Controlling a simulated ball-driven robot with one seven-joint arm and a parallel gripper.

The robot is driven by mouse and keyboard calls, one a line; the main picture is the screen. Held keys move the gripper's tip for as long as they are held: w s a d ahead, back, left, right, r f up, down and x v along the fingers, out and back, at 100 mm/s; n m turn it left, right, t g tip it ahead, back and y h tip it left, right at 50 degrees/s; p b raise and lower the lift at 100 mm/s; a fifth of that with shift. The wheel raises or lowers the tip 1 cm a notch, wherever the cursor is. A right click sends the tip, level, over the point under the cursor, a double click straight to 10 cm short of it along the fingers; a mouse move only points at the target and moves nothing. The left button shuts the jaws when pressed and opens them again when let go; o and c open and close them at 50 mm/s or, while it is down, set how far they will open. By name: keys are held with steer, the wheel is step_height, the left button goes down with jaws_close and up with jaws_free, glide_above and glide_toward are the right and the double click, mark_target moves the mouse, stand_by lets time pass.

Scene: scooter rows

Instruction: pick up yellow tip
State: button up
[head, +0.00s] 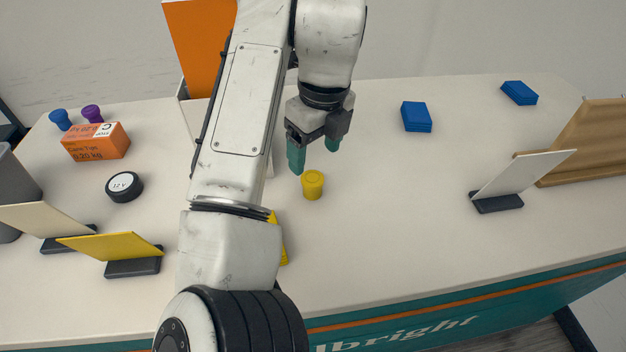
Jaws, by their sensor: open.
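The yellow tip (313,185) is a small yellow cup-shaped piece with a wider round top. It stands upright on the pale counter (390,230), near its middle. My gripper (315,155) has teal fingers that are apart, with nothing seen between them. It points down just above and behind the yellow tip in the head view. Its left finger ends close to the tip's upper left in the picture; I cannot tell the height gap. The tip is fully in view.
Blue blocks (416,116) lie at the back right. A white card in a stand (520,176) is at the right. An orange box (95,142), purple and blue pieces, a black puck (124,187) and a yellow card (112,246) are at the left. Counter right of the tip is clear.

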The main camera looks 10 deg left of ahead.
mark_target(313, 178)
steer(key=f, duration=0.9)
steer(key=shift+w+a+f+p, duration=0.1)
steer(key=shift+w+a+p, duration=0.25)
steer(key=shift+w+p, duration=0.05)
steer(key=c, duration=1.1)
